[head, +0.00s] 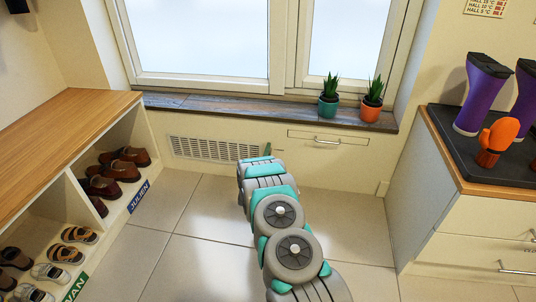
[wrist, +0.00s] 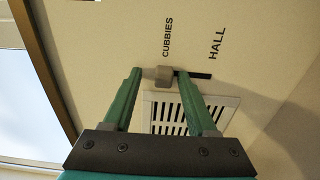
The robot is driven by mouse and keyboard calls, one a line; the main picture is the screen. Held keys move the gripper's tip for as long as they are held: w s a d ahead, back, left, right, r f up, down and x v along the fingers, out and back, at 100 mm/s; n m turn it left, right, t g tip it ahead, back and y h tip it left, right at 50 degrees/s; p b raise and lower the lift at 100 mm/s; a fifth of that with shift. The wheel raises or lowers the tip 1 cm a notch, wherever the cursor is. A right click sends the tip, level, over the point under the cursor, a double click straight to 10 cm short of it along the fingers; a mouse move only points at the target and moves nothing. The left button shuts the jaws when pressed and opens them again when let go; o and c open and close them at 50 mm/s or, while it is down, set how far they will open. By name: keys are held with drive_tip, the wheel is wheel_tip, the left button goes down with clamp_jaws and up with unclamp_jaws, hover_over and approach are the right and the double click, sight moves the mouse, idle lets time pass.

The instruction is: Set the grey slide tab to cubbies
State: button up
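The grey slide tab (wrist: 163,76) shows in the wrist view, on a dark slot in the cream wall panel. It sits below the printed word CUBBIES (wrist: 167,37), at that end of the slot. The bare dark slot (wrist: 197,75) runs right from it, below the word HALL (wrist: 217,43). My gripper (wrist: 160,72) is open, with one green fingertip on each side of the tab; I cannot tell whether either touches it. In the head view my gripper (head: 268,150) is at the wall under the window sill, and the tab is hidden or too small to make out.
Potted plants (head: 328,104) stand on the sill above. A shoe cubby bench (head: 75,135) is at left, a cabinet (head: 470,220) at right. Tiled floor lies between.

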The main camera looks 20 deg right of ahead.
drive_tip(key=v, duration=0.7)
drive_tip(key=shift+s+a+p, duration=0.25)
drive_tip(key=shift+s+p, duration=0.1)
drive_tip(key=shift+p, duration=0.05)
idle(0.4)
